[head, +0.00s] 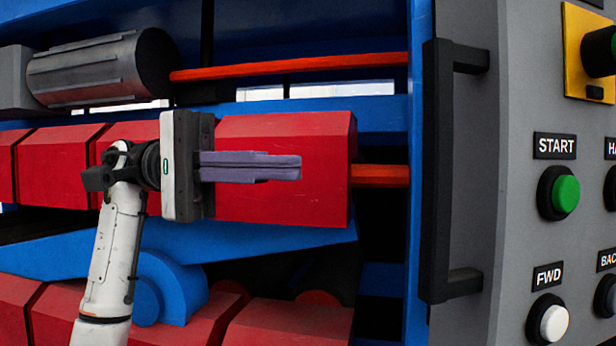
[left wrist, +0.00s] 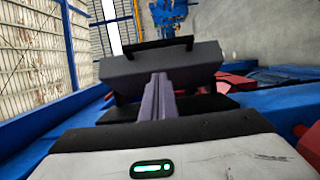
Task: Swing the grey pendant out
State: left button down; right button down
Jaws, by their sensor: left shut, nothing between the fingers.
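The grey pendant (head: 468,170) fills the right side of the head view, with a tall black handle (head: 437,170) on its left side. In the left wrist view the grey pendant (left wrist: 165,64) is ahead of the fingers, its black handle (left wrist: 148,47) on top in the picture. My left gripper (head: 299,167) points right towards the handle, with a gap between. It also shows in the left wrist view (left wrist: 158,78). Its purple fingers are shut and empty. My right gripper is in neither view.
Red blocks (head: 300,135) on the blue machine frame (head: 419,60) lie behind my left gripper. An orange bar (head: 380,175) and a grey cylinder (head: 100,70) are beyond. The pendant carries a green START button (head: 565,194) and a white FWD button (head: 554,323).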

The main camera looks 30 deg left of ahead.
pick_arm(q)
send_near(441, 179)
jog(key=w+d, duration=0.2)
jog(key=w, duration=0.3)
jog(key=shift+s+d+r+b, duration=0.15)
jog(key=shift+s+d+b, duration=0.2)
jog(key=shift+s+d, duration=1.1)
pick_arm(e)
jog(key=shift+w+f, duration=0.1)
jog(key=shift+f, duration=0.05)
pick_arm(q)
jog(key=s+d, duration=0.2)
jog(key=s+d+b, duration=0.1)
jog(key=s+d, duration=0.1)
jog(key=d, duration=0.1)
jog(key=shift+s+d, duration=0.25)
jog(key=shift+d, duration=0.05)
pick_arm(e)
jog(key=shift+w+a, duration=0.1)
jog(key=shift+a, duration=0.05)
pick_arm(q)
jog(key=shift+a, duration=0.1)
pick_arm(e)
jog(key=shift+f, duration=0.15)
